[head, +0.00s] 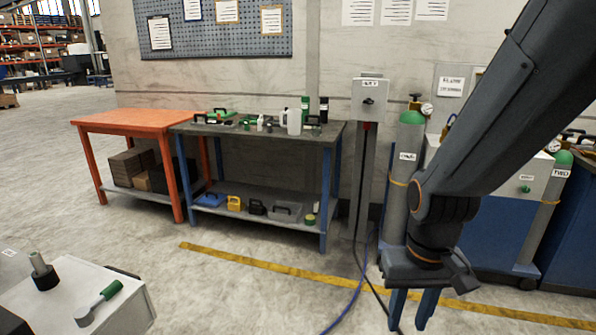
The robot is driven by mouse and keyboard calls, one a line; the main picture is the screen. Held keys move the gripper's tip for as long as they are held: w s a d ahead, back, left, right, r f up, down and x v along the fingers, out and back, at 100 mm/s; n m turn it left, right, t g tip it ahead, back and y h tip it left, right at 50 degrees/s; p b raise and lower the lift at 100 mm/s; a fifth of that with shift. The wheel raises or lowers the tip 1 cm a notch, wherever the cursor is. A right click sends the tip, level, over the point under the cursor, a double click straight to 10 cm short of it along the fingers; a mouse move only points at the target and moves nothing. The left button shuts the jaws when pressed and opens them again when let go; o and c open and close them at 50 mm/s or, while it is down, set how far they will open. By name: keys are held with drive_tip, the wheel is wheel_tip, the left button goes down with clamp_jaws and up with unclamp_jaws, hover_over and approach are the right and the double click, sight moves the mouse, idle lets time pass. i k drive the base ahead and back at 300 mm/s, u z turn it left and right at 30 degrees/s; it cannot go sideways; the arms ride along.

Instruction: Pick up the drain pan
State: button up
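My gripper (411,312) points down at the lower right, in front of the yellow floor line. Its two blue fingers are apart with nothing between them. No item is clearly recognisable as the drain pan. A low blue item (210,200) and a grey bin-like item (286,212) lie on the lower shelf of the dark workbench (330,141); I cannot tell whether either is the pan. My gripper is well to the right of both and touches neither.
Yellow (235,204) and black (257,208) items share the shelf. An orange table (140,120) stands left of the workbench. A post with a switch box (370,99) and a green-topped cylinder (409,150) stand right. A blue hose (348,300) crosses the floor. Open floor lies before the workbench.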

sight(282, 211)
drive_tip(key=i, duration=2.9)
drive_tip(key=u, duration=2.4)
drive_tip(key=i, duration=1.1)
drive_tip(key=z, duration=2.35)
